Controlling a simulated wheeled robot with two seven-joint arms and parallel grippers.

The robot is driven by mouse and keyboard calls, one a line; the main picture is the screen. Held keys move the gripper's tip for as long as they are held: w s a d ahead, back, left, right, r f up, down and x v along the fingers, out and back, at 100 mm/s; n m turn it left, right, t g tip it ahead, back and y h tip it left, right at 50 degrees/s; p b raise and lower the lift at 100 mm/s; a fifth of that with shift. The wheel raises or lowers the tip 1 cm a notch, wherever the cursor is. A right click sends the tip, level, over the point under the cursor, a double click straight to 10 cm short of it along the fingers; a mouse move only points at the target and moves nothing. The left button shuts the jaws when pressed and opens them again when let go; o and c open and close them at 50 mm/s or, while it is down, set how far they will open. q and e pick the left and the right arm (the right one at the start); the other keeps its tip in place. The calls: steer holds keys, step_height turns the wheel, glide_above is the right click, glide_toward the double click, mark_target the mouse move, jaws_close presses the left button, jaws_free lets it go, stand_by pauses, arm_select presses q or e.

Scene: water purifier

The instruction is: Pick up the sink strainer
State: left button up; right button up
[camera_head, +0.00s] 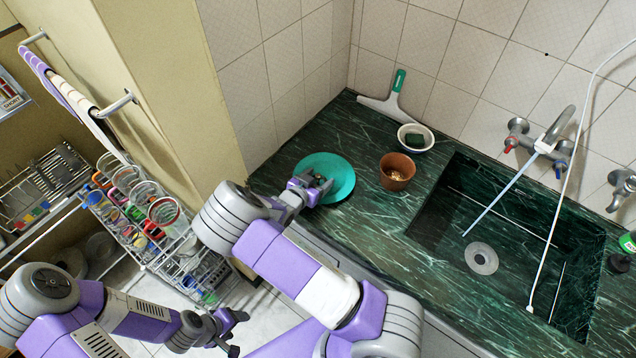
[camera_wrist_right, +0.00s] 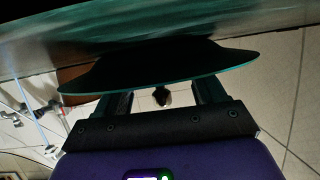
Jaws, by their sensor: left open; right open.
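A round grey disc (camera_head: 481,259) with a dark centre lies on the sink floor; I cannot tell if it is a loose strainer or the drain fitting. My right gripper (camera_head: 318,183) is open over the teal round dish (camera_head: 336,169) on the counter, well left of the sink. In the right wrist view the dish's teal rim (camera_wrist_right: 215,79) crosses just beyond the right fingers (camera_wrist_right: 162,93); a small dark object (camera_wrist_right: 162,97) shows between them, too unclear to name. My left gripper (camera_head: 232,328) is open, low at the left, off the counter.
A tap (camera_head: 555,130) and white hose (camera_head: 562,200) hang over the sink. A wire rack (camera_head: 160,235) stands at left.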

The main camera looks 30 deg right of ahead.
steer(key=shift+r, duration=0.1)
steer(key=c, duration=0.8)
